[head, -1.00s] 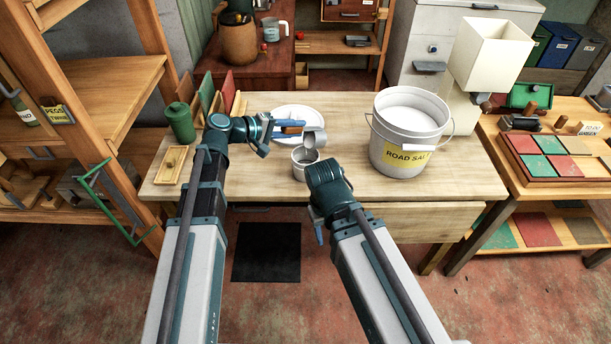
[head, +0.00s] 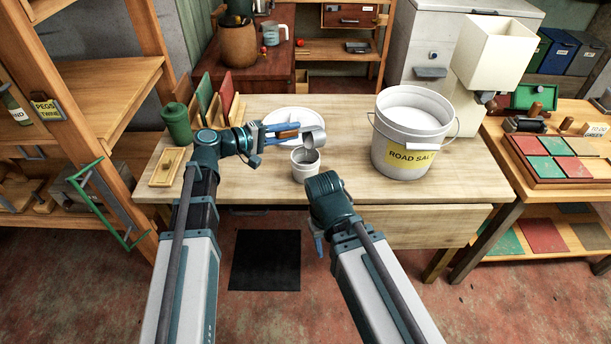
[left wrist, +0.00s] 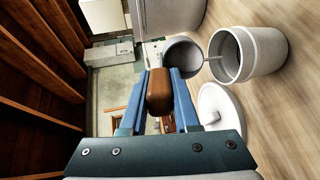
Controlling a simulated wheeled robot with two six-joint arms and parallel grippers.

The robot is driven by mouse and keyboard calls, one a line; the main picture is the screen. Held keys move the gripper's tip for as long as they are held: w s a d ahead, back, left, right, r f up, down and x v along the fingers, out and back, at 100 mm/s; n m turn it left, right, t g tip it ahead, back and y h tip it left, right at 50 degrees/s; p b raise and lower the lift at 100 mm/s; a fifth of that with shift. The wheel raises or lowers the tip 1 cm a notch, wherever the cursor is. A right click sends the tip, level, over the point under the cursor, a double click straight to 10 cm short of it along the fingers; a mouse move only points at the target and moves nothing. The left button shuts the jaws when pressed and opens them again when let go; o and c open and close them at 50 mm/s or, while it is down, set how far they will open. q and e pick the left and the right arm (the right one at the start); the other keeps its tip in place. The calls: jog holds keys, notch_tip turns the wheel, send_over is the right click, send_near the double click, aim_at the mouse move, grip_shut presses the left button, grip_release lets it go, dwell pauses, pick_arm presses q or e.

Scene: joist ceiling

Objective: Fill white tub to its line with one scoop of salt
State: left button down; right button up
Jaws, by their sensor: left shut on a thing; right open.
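My left gripper (head: 288,131) is shut on the brown handle of a grey metal scoop (head: 314,139). The scoop is tilted over the small white tub (head: 305,171), which stands upright on the bench. In the left wrist view, the scoop (left wrist: 182,52) is beside the mouth of the tub (left wrist: 262,50), with a thin pale strip running between them. The salt level and the line are not clear. The big white bucket (head: 412,128) labelled ROAD SALT holds white salt, right of the tub. My right gripper (head: 318,244) is open and empty, low before the bench's front edge.
A green canister (head: 176,124), upright boards (head: 226,95) and a small wooden tray (head: 166,168) stand at the left. The bench's front right is clear.

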pick_arm(q)
jog(key=b, duration=0.2)
jog(key=a+f+h+b, duration=0.1)
jog(key=b, duration=0.1)
jog(key=shift+s+f+t, duration=0.2)
jog(key=shift+f+t, duration=0.1)
jog(key=shift+s+b, duration=0.1)
jog(key=shift+b, duration=0.35)
jog(key=shift+r+h, duration=0.15)
jog(key=shift+h, duration=0.15)
jog(key=shift+a+r, duration=0.1)
jog(key=shift+r, duration=0.05)
